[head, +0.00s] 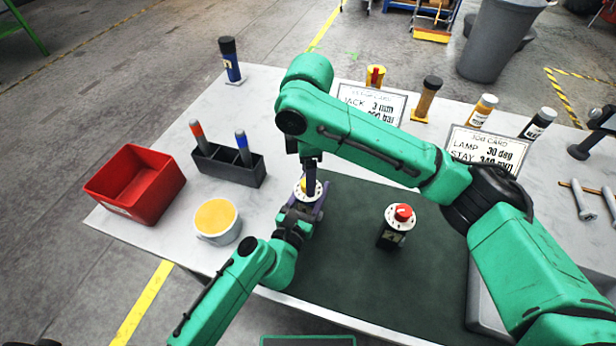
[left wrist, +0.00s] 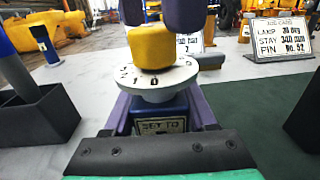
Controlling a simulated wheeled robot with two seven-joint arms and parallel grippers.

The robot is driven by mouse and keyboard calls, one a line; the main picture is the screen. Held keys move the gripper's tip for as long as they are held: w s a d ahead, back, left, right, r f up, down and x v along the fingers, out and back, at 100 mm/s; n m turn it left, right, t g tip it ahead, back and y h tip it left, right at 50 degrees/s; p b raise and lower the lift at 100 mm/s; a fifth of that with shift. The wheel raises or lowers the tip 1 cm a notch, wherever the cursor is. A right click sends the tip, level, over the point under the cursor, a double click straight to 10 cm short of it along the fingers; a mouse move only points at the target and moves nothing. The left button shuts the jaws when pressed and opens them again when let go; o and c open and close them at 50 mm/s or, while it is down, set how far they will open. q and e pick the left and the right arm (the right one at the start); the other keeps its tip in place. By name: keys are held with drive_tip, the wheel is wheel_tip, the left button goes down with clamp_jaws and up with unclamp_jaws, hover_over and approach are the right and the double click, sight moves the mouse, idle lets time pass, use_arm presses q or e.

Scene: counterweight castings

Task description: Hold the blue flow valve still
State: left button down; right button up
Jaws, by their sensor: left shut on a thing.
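The blue flow valve (left wrist: 165,108) stands upright in the left wrist view, with a white numbered dial (left wrist: 160,82) and a yellow knob (left wrist: 150,47) on top. A label is on its front. In the head view, its dial (head: 305,190) shows at the mat's left edge, its body mostly hidden. My left gripper (head: 306,207) is shut on the valve's body, a purple finger on each side. My right gripper (head: 311,168) comes down from above over the knob. Its two fingers stand apart in the left wrist view (left wrist: 155,14); I cannot tell whether they touch the knob.
A second valve with a red knob (head: 400,215) stands on the dark mat (head: 350,275). A red bin (head: 135,185), a dark holder with markers (head: 230,167) and a yellow-filled cup (head: 216,220) are on the left. Cards and several bottles line the back.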

use_arm(q)
drive_tip(key=shift+f, duration=0.1)
use_arm(e)
wheel_tip(320, 180, up, 10)
use_arm(q)
drive_tip(key=shift+c, duration=0.6)
unclamp_jaws()
